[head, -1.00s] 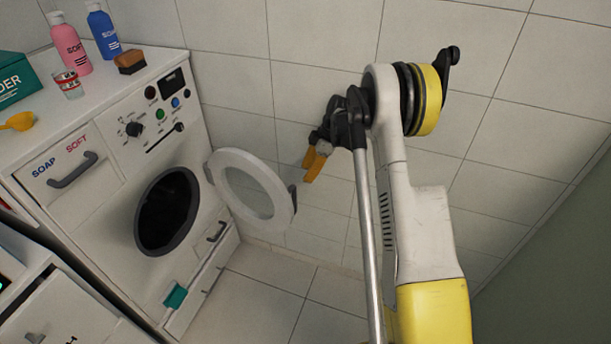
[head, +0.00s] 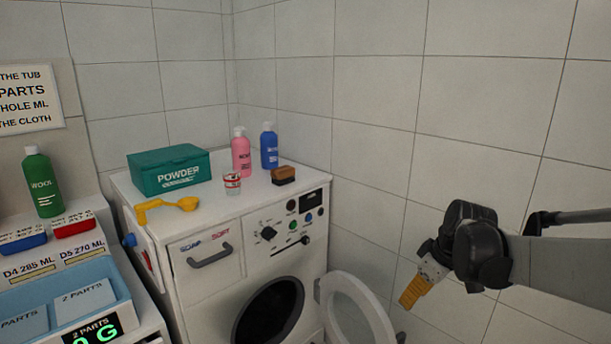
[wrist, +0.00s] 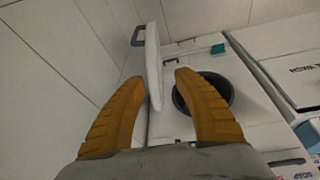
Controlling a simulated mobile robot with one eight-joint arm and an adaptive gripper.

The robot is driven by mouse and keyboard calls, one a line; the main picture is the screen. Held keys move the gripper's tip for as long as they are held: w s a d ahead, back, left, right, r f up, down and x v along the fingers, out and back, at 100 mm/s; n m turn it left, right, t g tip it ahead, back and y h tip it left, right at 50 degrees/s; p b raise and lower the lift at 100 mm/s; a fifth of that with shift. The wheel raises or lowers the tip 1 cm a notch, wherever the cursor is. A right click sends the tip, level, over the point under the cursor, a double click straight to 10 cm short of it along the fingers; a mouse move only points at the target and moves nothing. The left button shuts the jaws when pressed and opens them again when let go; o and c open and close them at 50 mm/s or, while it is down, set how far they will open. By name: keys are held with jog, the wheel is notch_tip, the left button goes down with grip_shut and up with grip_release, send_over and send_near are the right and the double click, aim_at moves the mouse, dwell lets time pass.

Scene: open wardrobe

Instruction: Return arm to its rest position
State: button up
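My gripper (head: 412,292) is at the lower right of the head view, in the air to the right of the washing machine and its open round door. Its orange fingers overlap in that view. In the wrist view my gripper (wrist: 166,80) has its two orange fingers apart, with nothing held between them. Beyond the fingers are the machine's round door (wrist: 153,62), swung open, and the dark drum opening (wrist: 222,90). My arm comes in from the right edge of the head view.
The washing machine (head: 205,290) carries a green powder box (head: 168,182), pink bottle (head: 241,155), blue bottle (head: 269,148), cup (head: 232,184), brush (head: 283,175) and yellow scoop (head: 187,203). Its open door (head: 345,300) juts out. A tiled wall stands behind my gripper. A counter with trays is at left.

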jog(key=s+a+r+m+t, duration=0.1)
jog(key=s+a+m, duration=0.1)
jog(key=s, duration=0.5)
jog(key=s+a+r+m+t+h, duration=0.1)
jog(key=s+a+m, duration=0.1)
jog(key=s, duration=0.6)
jog(key=s+a+r+m+t, duration=0.1)
jog(key=s+a+m, duration=0.1)
jog(key=s, duration=0.5)
jog(key=shift+s+a+r+m+t+h, duration=0.3)
jog(key=shift+s+a+m+h, duration=0.1)
jog(key=shift+m, duration=0.4)
jog(key=shift+f, duration=0.1)
